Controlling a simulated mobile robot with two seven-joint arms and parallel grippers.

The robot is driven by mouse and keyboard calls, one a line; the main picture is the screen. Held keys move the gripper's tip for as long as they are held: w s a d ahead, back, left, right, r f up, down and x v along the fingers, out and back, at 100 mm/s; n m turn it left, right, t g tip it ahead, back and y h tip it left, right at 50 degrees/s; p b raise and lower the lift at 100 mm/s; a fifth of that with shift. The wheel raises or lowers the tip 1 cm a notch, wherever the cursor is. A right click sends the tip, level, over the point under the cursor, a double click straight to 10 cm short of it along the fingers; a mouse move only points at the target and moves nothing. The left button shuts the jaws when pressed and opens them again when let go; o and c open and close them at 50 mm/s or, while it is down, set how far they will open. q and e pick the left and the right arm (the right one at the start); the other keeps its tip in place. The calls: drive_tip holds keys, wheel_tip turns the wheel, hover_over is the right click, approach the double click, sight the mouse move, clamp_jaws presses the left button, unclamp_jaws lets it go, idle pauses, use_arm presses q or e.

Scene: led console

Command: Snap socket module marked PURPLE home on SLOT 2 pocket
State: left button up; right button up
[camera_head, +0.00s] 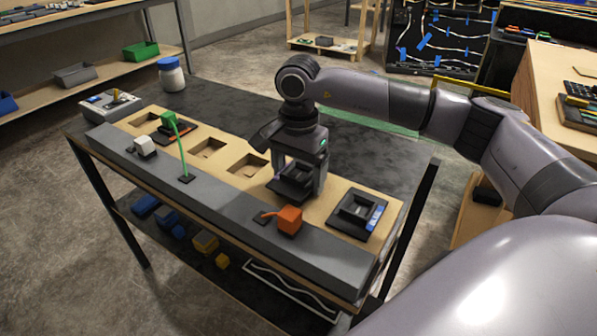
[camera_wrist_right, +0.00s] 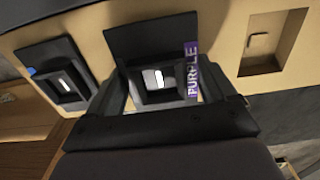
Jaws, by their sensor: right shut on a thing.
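The black socket module marked PURPLE (camera_wrist_right: 190,75) shows its purple label in the right wrist view; in the head view it is a dark block (camera_head: 292,180). My right gripper (camera_head: 298,188) points down and is shut on it, a finger on either side. The module is over the tan board (camera_head: 230,180), between an empty pocket and a blue-labelled module; I cannot tell if it touches the board. Empty pockets (camera_head: 248,166), (camera_head: 208,148) and (camera_head: 143,120) lie to its left. No slot numbers are readable, so I cannot tell which is SLOT 2. My left gripper is out of view.
The blue-labelled module (camera_head: 358,214) sits right of the gripper. An orange plug (camera_head: 289,220) and a white plug (camera_head: 145,146) stand on the grey front ledge. A green plug (camera_head: 168,119) with a cable is at a red-marked module. A jar (camera_head: 171,76) stands behind.

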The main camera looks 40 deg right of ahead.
drive_tip(key=shift+f+b, duration=0.35)
drive_tip(key=shift+f, duration=0.2)
idle(0.6)
drive_tip(key=o, duration=1)
drive_tip(key=shift+c, duration=0.2)
drive_tip(key=shift+f, duration=0.1)
drive_tip(key=shift+s, duration=0.1)
wheel_tip(320, 180, up, 7)
drive_tip(key=shift+r, duration=0.35)
drive_tip(key=shift+a, duration=0.1)
